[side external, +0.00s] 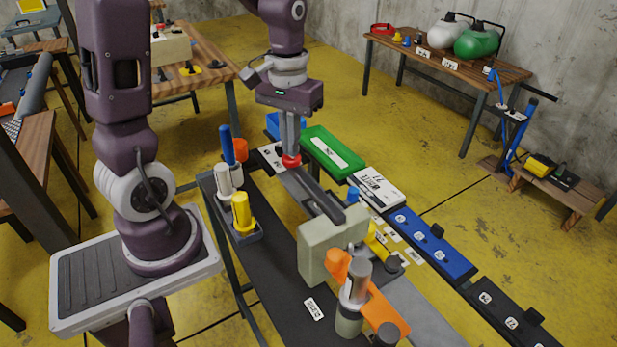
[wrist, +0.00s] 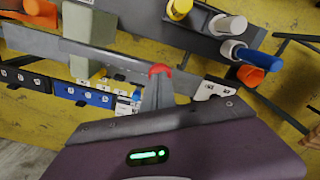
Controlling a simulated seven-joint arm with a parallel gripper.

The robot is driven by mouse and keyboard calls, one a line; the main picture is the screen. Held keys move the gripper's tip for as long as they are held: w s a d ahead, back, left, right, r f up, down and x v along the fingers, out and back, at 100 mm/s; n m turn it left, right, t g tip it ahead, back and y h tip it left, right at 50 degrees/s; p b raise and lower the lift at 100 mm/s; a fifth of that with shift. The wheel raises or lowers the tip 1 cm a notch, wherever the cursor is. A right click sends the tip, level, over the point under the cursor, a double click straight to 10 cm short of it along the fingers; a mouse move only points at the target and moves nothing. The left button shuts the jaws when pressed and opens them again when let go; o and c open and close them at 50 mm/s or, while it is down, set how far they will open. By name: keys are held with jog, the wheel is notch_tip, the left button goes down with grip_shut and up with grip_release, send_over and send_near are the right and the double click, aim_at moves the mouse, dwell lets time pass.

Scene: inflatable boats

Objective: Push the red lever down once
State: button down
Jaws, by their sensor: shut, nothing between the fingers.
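The red lever has a long dark grey bar (side external: 315,193) with a red tip (side external: 291,160). The bar runs to a pale green block (side external: 318,253) on the dark bench. In the wrist view the red tip (wrist: 160,70) shows at the fingers' end, with the bar (wrist: 105,57) reaching left to the block (wrist: 90,40). My gripper (side external: 290,150) points down, shut and empty, with its fingertips right at the top of the red tip. I cannot tell whether they touch it. The fingers hide part of the tip in the wrist view.
Left of the lever stands a holder with yellow (side external: 241,212), white and blue-handled (side external: 227,145) pieces and an orange cup. A green tray (side external: 332,152) and a white box (side external: 376,188) lie behind. An orange-and-grey piece (side external: 355,285) stands in front of the block.

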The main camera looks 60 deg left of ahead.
jog(key=shift+f, duration=0.1)
jog(key=shift+f, duration=1.75)
notch_tip(320, 180, up, 8)
jog(key=shift+r, duration=0.55)
jog(key=shift+s+d+r, duration=0.15)
jog(key=shift+d+r, duration=0.05)
jog(key=shift+d, duration=0.05)
jog(key=s+d+r+m+t, duration=0.4)
jog(key=s+d, duration=0.5)
jog(key=s, duration=0.3)
jog(key=shift+d+r+m+t, duration=0.15)
jog(key=shift+d+m+t, duration=0.2)
jog(key=shift+m+t, duration=0.55)
